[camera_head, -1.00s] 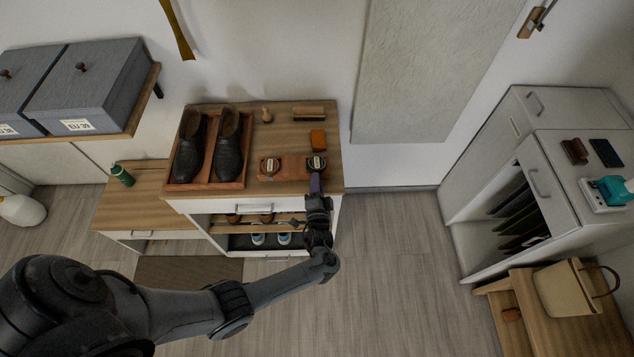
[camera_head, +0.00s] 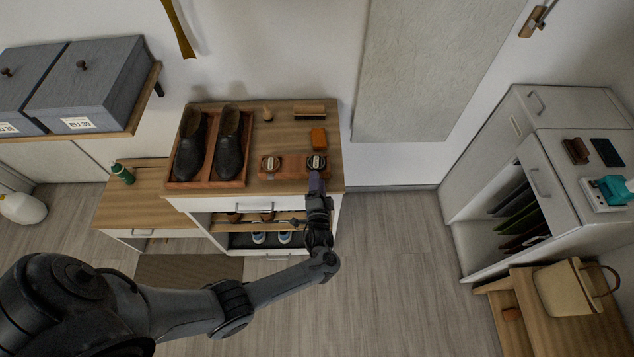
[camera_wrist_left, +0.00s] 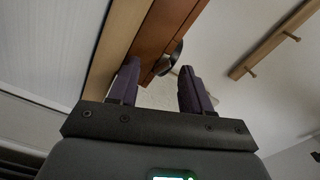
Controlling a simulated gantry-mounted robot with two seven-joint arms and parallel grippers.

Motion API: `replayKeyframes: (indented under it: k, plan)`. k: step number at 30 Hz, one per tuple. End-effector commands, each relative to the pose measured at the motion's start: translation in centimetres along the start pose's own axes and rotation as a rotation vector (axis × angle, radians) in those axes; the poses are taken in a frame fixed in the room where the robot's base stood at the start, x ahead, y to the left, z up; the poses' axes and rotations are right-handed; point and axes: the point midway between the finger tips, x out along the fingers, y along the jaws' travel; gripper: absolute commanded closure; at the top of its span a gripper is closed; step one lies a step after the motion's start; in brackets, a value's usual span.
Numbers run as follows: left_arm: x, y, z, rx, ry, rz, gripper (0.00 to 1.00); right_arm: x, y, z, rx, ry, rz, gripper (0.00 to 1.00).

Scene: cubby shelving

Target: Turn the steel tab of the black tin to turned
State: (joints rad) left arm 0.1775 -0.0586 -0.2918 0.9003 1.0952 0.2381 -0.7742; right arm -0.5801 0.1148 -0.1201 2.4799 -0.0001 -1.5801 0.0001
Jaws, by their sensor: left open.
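A dark round tin with a pale label (camera_head: 317,162), which looks like the black tin, sits at the right end of a reddish-brown wooden holder (camera_head: 293,169) on the cabinet top. A similar, browner tin (camera_head: 270,163) sits at the holder's left. My left gripper (camera_head: 317,179) is at the cabinet's front edge, just in front of the dark tin. In the left wrist view my left gripper (camera_wrist_left: 160,67) is open, with a dark round part of the tin (camera_wrist_left: 173,50) just beyond and between its purple fingers. No contact is visible. The steel tab is too small to make out. My right gripper is not in view.
A tray (camera_head: 207,184) with dark shoes stands left of the holder. An orange block (camera_head: 318,138), a brush (camera_head: 309,110) and a small wooden knob (camera_head: 267,114) lie behind it. Shelves with shoes are below the cabinet top.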

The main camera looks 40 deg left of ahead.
Motion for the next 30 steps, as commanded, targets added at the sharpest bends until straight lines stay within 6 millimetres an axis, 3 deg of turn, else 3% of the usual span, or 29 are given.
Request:
replayKeyframes:
  k: [5,18,24,30]
  plan:
    - [-1.7,0.1,0.0,0.0,0.0,0.003,0.51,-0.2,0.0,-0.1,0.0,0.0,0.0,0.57]
    - [-8.7,0.1,0.1,0.001,-0.002,0.002,0.51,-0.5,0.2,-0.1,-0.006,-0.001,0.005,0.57]
    - [-10.3,0.0,0.1,0.001,0.0,0.001,0.51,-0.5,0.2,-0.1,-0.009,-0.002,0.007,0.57]
    - [-10.7,0.0,0.1,0.001,0.0,0.0,0.51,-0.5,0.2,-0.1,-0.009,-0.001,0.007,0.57]
